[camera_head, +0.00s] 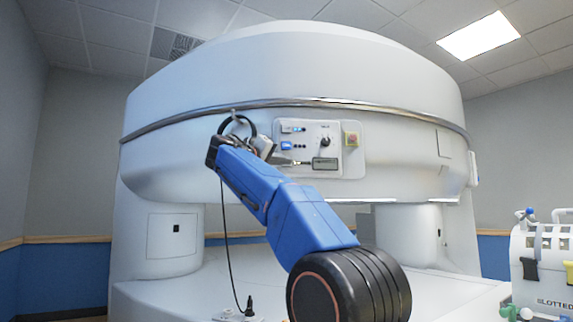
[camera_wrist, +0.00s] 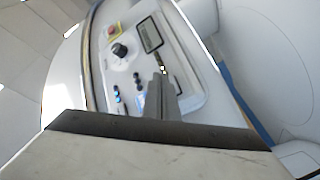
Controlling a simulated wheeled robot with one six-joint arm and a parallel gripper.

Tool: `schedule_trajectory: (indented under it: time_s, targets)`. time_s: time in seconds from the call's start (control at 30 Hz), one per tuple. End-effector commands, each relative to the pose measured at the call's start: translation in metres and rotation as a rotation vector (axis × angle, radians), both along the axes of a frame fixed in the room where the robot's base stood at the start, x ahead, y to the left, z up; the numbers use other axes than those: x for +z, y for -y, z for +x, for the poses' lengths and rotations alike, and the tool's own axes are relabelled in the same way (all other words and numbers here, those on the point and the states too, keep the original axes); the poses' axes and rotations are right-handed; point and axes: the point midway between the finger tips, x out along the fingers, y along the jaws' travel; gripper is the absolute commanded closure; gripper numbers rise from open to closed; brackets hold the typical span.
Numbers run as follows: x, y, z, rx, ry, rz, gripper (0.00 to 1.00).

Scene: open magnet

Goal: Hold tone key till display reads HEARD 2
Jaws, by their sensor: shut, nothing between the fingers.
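The control panel (camera_head: 350,160) is on the white magnet's front, and also shows turned in the wrist view (camera_wrist: 187,70). Its small dark display (camera_head: 325,164) shows in the wrist view too (camera_wrist: 150,36); its text is too small to read. A blue key (camera_head: 286,146) sits at the panel's left, with small dark buttons beside it. I cannot tell which control is the tone key. My gripper (camera_head: 304,162) is shut and empty in front of the panel, just left of the display. In the wrist view its fingertips (camera_wrist: 160,73) point towards the panel; contact cannot be told.
A black knob (camera_head: 325,142) and a red-and-yellow button (camera_head: 352,139) are also on the panel. A metal rail (camera_head: 400,108) runs round the magnet above. A dark cable hangs at the left.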

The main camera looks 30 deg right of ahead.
Motion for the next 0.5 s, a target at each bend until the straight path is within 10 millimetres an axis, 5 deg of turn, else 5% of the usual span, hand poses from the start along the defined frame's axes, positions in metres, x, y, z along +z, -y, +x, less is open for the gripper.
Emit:
schedule_trajectory:
  time_s: [0.5]
  targets:
    - [0.000,-0.017,-0.037,0.001,0.001,0.000,1.00]
